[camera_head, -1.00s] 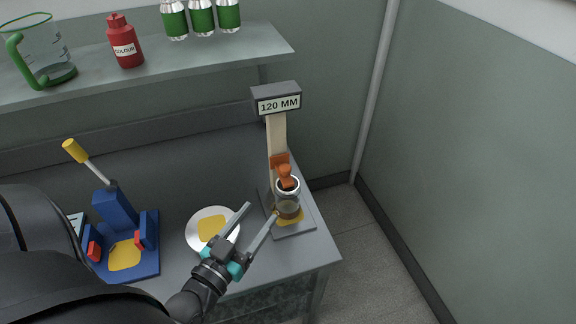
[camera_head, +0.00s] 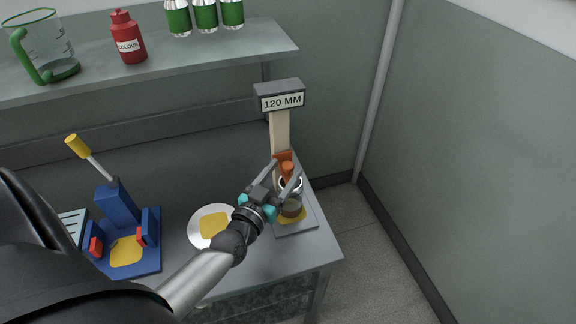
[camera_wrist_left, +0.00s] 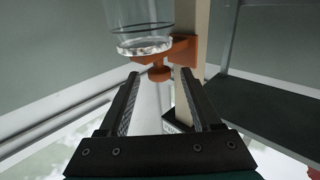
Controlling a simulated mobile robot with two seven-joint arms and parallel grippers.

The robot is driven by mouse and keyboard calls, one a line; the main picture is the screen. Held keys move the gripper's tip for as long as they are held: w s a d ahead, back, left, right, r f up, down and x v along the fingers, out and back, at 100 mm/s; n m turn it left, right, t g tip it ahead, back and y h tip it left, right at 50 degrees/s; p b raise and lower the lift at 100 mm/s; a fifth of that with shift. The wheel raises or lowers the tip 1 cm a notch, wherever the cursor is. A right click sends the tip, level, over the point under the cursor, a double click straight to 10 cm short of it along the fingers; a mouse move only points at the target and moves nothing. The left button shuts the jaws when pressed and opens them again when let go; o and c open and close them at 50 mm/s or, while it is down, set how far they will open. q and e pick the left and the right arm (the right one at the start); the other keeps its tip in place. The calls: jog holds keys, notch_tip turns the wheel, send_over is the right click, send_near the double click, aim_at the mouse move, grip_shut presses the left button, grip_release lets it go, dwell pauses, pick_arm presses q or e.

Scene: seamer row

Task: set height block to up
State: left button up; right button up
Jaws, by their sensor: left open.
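The orange height block (camera_head: 283,156) sits on a pale upright post (camera_head: 281,130) under a sign reading 120 MM (camera_head: 281,101). It also shows in the left wrist view (camera_wrist_left: 184,48), with an orange knob (camera_wrist_left: 159,73) sticking out. My left gripper (camera_head: 287,166) is open in front of the block. In the left wrist view its fingertips (camera_wrist_left: 160,76) lie on either side of the knob, with gaps; I cannot tell how far the knob reaches between them. A glass jar (camera_head: 292,207) stands just below the block, partly hidden by my gripper. My right gripper is not in view.
A white plate (camera_head: 196,234) with a yellow patch lies left of the post. A blue press (camera_head: 118,206) with a yellow-tipped lever stands farther left. A shelf (camera_head: 190,60) above holds a jug, a red bottle and green-labelled cans. A wall (camera_head: 470,130) is at the right.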

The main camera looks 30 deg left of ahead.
pick_arm(q)
jog(key=shift+w+a, duration=0.1)
jog(key=shift+w, duration=1.2)
grip_shut()
dwell(0.5)
